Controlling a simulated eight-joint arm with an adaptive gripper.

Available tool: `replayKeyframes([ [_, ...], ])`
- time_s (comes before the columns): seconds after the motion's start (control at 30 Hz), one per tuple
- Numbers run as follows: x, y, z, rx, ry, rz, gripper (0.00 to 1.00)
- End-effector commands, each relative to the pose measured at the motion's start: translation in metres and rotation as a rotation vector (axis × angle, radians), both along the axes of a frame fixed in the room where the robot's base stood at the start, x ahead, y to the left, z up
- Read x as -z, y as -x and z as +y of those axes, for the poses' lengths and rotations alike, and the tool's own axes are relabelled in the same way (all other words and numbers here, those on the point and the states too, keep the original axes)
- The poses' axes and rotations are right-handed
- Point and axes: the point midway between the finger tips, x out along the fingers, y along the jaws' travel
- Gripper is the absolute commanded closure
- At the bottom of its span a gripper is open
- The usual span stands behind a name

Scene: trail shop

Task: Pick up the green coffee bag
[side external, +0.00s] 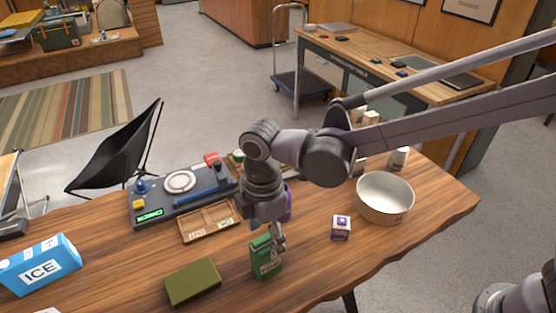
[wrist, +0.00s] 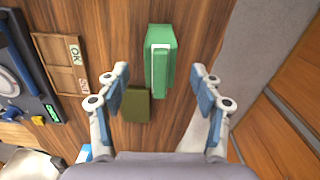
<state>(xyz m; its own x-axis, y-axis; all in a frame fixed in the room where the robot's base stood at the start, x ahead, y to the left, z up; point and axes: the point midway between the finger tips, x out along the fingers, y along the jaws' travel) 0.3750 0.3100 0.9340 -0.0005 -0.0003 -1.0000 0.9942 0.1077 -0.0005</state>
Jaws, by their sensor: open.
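The green coffee bag (side external: 264,262) stands upright on the wooden table near its front edge, with a label on its face. In the wrist view the bag (wrist: 160,58) lies ahead of the gap between the fingertips, roughly centred. My gripper (side external: 267,236) points down at the top of the bag in the side view and partly hides it. In the wrist view my gripper (wrist: 160,74) is open, with one finger to each side of the bag's line and visible space on both sides. I cannot tell how far the fingertips are above the bag.
An olive-green box (side external: 193,282) lies left of the bag. Behind it are a shallow wooden tray (side external: 209,222) and a grey device panel (side external: 150,214). A blue ICE box (side external: 40,265) is far left.

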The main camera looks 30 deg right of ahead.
Motion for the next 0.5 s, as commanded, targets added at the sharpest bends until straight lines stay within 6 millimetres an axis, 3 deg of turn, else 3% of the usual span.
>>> replayKeyframes([
  [0.5, 0.052, 0.0, 0.0, 0.001, -0.001, -0.001, 0.34],
])
